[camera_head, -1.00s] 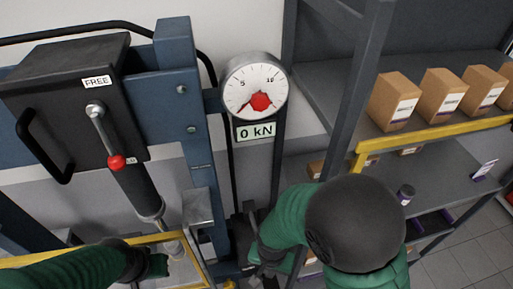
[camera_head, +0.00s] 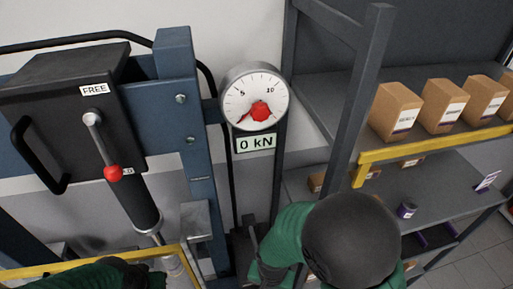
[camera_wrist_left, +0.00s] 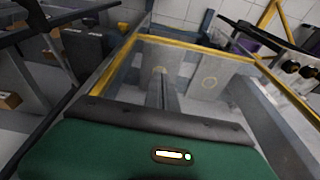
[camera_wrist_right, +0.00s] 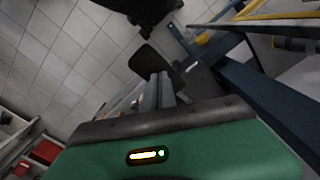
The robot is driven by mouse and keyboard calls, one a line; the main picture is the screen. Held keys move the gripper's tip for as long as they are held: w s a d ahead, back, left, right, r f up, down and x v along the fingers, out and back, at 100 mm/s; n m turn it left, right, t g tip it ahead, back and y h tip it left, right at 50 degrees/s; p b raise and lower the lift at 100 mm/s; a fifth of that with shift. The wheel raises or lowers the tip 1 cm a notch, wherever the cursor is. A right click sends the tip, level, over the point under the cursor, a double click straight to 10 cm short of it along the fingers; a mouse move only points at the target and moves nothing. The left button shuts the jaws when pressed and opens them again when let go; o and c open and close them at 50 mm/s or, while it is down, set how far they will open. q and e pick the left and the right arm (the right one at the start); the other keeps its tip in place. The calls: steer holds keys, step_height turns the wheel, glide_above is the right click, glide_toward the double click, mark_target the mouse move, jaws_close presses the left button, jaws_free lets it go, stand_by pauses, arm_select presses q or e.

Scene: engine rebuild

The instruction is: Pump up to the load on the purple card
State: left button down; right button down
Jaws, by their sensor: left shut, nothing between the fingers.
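The round gauge (camera_head: 255,92) has a red needle pointing low left, and its display (camera_head: 255,142) reads 0 kN. A small white and purple card (camera_head: 488,181) stands on the lower shelf at the right; its text is too small to read. A red-knobbed lever (camera_head: 104,148) hangs on the black box under a FREE label. A dark pump-like part (camera_head: 243,243) sits low behind my right arm. My left gripper (camera_wrist_left: 162,88) is shut and empty over the yellow-edged guard. My right gripper's fingers (camera_wrist_right: 164,90) are close together near a dark flat piece (camera_wrist_right: 152,62); a grip cannot be confirmed.
The blue press frame (camera_head: 180,110) stands left of the gauge. Grey shelving with a yellow edge (camera_head: 430,145) and brown boxes (camera_head: 395,110) fills the right. A small purple-and-dark jar (camera_head: 407,210) sits on the lower shelf. A yellow-edged guard (camera_head: 60,268) crosses the lower left.

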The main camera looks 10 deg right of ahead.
steer(key=shift+f, duration=0.1)
step_height(320, 180, down, 14)
steer(key=b, duration=1.1)
step_height(320, 180, up, 16)
steer(key=p, duration=1.6)
steer(key=shift+r, duration=0.2)
steer(key=shift+f, duration=0.15)
steer(key=shift+f, duration=0.1)
steer(key=shift+f+b, duration=0.25)
steer(key=shift+b, duration=0.2)
steer(key=shift+f+b, duration=0.45)
steer(key=shift+f, duration=0.35)
